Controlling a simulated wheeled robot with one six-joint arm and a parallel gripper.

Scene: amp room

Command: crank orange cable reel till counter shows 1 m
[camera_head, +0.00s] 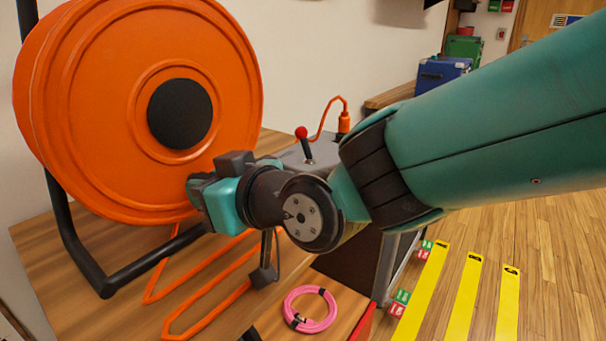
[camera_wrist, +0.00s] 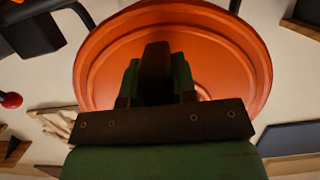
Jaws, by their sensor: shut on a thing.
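The orange cable reel (camera_head: 85,95) stands on a black tube frame (camera_head: 150,268) at the left, with a black hub (camera_head: 181,114) at its middle. My gripper (camera_head: 200,192) is at the lower right of the reel's face. In the wrist view, the gripper (camera_wrist: 158,85) is shut on a dark upright piece (camera_wrist: 155,60), which looks like the crank handle, in front of the orange reel face (camera_wrist: 110,70). The handle's join to the reel is hidden. No counter or reading shows.
Orange cable (camera_head: 205,297) lies in bends on the wooden table (camera_head: 60,300). A grey box with a red-knobbed lever (camera_head: 302,132) stands behind my arm. A pink cable coil (camera_head: 310,309) lies lower. Yellow strips (camera_head: 465,290) mark the open floor at right.

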